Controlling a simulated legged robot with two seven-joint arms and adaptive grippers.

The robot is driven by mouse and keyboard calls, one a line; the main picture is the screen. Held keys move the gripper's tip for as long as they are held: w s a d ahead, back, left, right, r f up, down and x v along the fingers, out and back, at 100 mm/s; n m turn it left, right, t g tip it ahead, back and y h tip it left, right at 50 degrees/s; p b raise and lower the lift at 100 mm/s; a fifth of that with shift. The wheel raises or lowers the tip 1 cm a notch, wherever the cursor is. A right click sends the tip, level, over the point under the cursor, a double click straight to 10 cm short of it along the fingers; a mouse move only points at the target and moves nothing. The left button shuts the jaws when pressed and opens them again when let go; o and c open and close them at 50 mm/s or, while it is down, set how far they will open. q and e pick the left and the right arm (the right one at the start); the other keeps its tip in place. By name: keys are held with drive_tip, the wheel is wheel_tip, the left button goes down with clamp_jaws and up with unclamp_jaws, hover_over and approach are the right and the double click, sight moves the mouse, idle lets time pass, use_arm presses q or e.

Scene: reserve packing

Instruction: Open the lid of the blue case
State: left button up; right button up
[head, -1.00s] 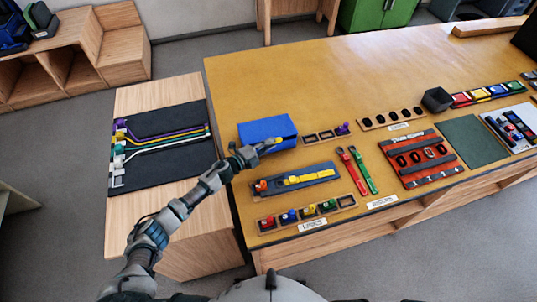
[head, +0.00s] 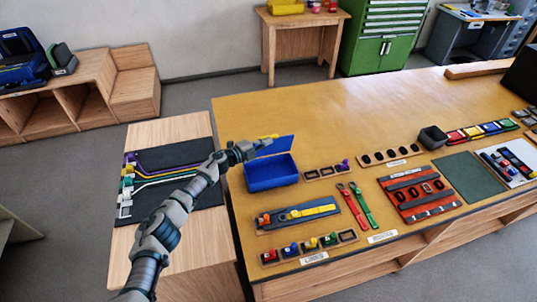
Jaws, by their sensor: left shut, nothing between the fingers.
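The blue case (head: 271,174) stands on the yellow-brown table near its left edge. Its lid (head: 277,146) is raised and stands up at the far side, and the dark inside shows. My left gripper (head: 266,138) is shut and empty, at the upper left edge of the lid, with its yellow tip by the lid; whether they touch I cannot tell. My right gripper is not in view.
A low wooden stand with a black mat and coloured cables (head: 165,173) lies left of the case. A slotted wooden strip (head: 325,172), a grey board with a yellow part (head: 300,214) and red and green straps (head: 364,205) lie nearby. The table behind the case is clear.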

use_arm(q)
drive_tip(key=o, duration=0.4)
drive_tip(key=shift+s+f, duration=0.1)
drive_tip(key=shift+f, duration=0.7)
drive_tip(key=shift+o, duration=1.4)
drive_tip(key=shift+w+f, duration=0.1)
drive_tip(key=shift+w, duration=0.15)
drive_tip(key=shift+s, duration=0.1)
drive_tip(key=v, duration=1.2)
drive_tip(key=shift+a, duration=0.2)
